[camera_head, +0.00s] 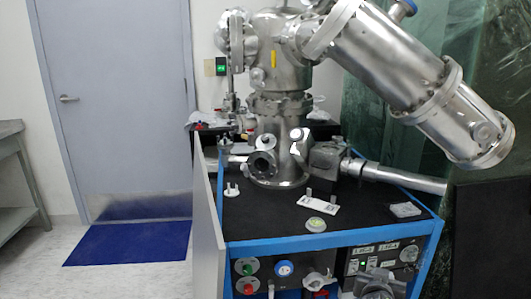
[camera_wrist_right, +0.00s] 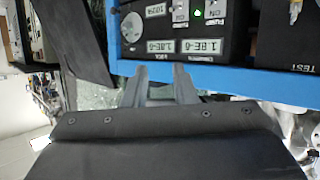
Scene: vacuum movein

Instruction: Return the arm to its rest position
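My right gripper (camera_head: 376,284) shows at the bottom edge of the head view, in front of the blue-framed cabinet's control panel. In the right wrist view its two grey fingers (camera_wrist_right: 160,78) stand apart with nothing seen held between them. They point toward the blue frame edge (camera_wrist_right: 150,70) and the black panel with labels and a green light (camera_wrist_right: 198,13). From these frames I cannot tell whether the fingertips touch the frame. My left gripper is not in view.
A steel vacuum chamber (camera_head: 280,105) stands on the black cabinet top (camera_head: 265,215), its thick tube (camera_head: 395,65) reaching right. A white plate (camera_head: 318,205), a round green-and-white piece (camera_head: 316,225) and a clear packet (camera_head: 405,210) lie there. Open floor and a blue mat (camera_head: 130,243) are left.

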